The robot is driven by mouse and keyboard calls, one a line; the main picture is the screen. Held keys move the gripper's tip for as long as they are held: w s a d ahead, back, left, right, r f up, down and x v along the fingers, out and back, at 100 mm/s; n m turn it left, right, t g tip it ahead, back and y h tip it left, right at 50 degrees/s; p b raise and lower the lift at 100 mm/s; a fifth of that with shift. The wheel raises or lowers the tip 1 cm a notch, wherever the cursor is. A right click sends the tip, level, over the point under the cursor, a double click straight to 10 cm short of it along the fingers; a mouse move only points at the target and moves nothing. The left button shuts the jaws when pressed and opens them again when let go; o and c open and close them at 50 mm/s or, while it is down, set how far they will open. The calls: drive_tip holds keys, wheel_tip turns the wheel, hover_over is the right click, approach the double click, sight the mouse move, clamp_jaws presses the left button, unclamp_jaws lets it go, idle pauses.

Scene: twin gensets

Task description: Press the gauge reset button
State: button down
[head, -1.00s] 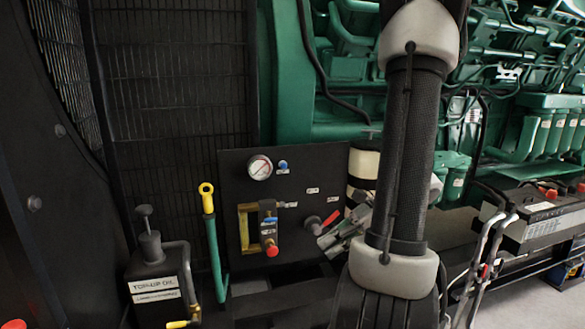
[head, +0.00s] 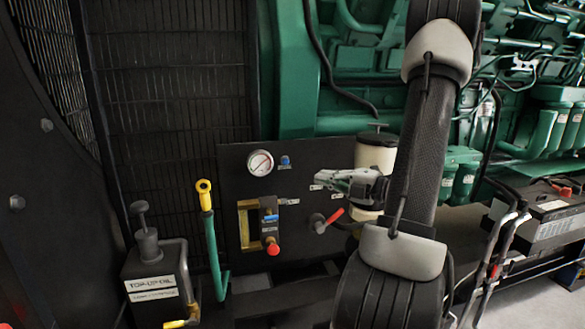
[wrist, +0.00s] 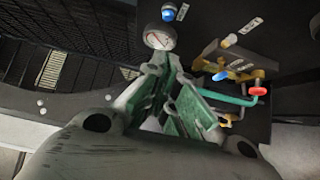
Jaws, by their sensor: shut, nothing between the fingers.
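The small blue button (head: 285,160) sits on the black panel (head: 230,185), just right of the round white pressure gauge (head: 260,162). A small label is below it. My gripper (head: 318,179) is shut and empty, to the right of the button and slightly lower, its tips pointing left. A gap shows between tips and button in the head view. In the wrist view the shut fingers (wrist: 165,68) point at the gauge (wrist: 160,38), with the blue button (wrist: 168,14) beyond it near the top edge. Whether the fingers touch the panel cannot be told.
Below the gauge are a brass frame (head: 243,230), a blue lever (head: 271,218) and a red knob (head: 273,248). A red-handled valve (head: 330,219) is under my gripper. A yellow-topped dipstick (head: 205,195) and the top-up oil can (head: 155,270) stand left.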

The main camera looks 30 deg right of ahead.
sight(286, 162)
drive_tip(key=shift+w+d+x, duration=0.25)
drive_tip(key=shift+d+x, duration=0.15)
drive_tip(key=shift+x, duration=1.75)
drive_tip(key=shift+w+d+x, duration=0.2)
drive_tip(key=shift+d+x, duration=0.2)
drive_tip(key=shift+x, duration=1.75)
drive_tip(key=shift+w+d+x, duration=0.25)
drive_tip(key=shift+d+x, duration=0.2)
drive_tip(key=shift+x, duration=1.7)
drive_tip(key=shift+f, duration=0.1)
